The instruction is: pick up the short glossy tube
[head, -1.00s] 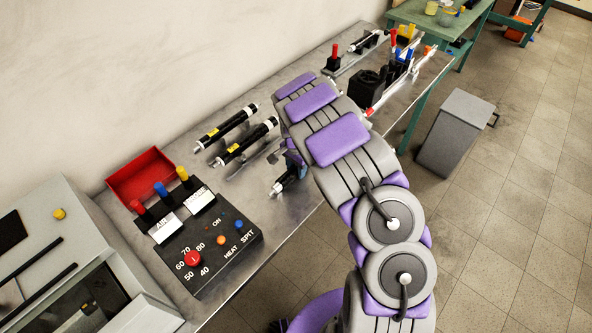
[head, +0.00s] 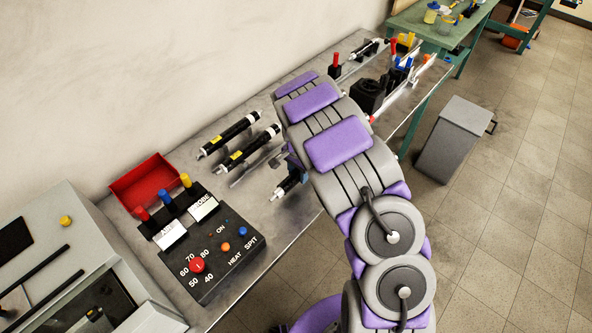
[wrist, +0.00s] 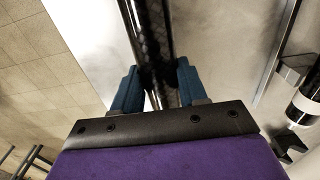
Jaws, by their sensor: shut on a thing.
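A dark glossy tube with a silvery tip (head: 288,186) is at my gripper (head: 294,163) in the head view, over the front part of the bench. Most of the tube and the fingers are hidden there by my arm. In the wrist view the glossy dark tube (wrist: 153,35) runs between the two blue fingers of my gripper (wrist: 157,82), which are shut on it. I cannot tell whether the tube is clear of the bench.
Two longer black tubes with yellow labels, one farther (head: 228,134) and one nearer (head: 247,149), lie left of my arm. A control box (head: 210,255) and a red tray (head: 150,183) are nearer left. A black block (head: 366,95) stands beyond my arm. The bench edge is close by.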

